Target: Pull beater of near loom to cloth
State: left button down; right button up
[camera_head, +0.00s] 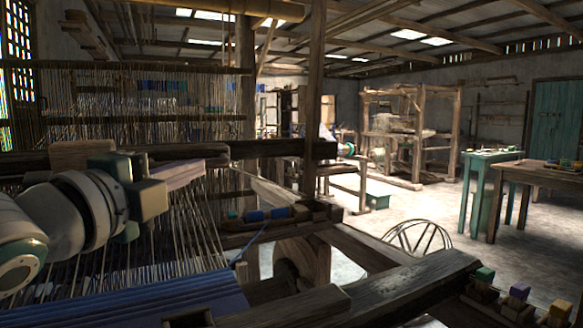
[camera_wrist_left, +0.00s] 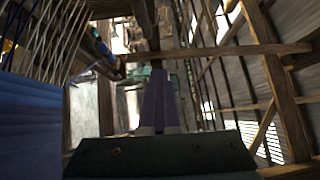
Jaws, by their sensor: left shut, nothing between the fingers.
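The near loom's blue cloth (camera_head: 130,305) lies across the bottom left of the head view, with pale warp threads (camera_head: 195,235) running up and away from it. A dark wooden bar (camera_head: 185,152) crosses above the threads; it looks like the beater, standing apart from the cloth. My left gripper (camera_head: 200,166) reaches in from the left, its lilac fingers shut and empty close to this bar. I cannot tell whether they touch it. The shut fingers also show in the left wrist view (camera_wrist_left: 158,72), with the blue cloth (camera_wrist_left: 30,125) at its left. My right gripper is out of view.
Upright posts (camera_head: 314,90) and a thick front beam (camera_head: 370,292) of the loom frame stand to the right of my gripper. Another loom (camera_head: 410,135) and tables (camera_head: 545,175) stand farther off, with open floor between.

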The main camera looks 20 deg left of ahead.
pick_arm(q)
jog(key=c, duration=1.6)
grip_release()
jog(key=c, duration=0.8)
grip_release()
jog(key=s, duration=1)
jog(key=shift+d+f+b, duration=0.3)
jog(key=shift+d, duration=0.1)
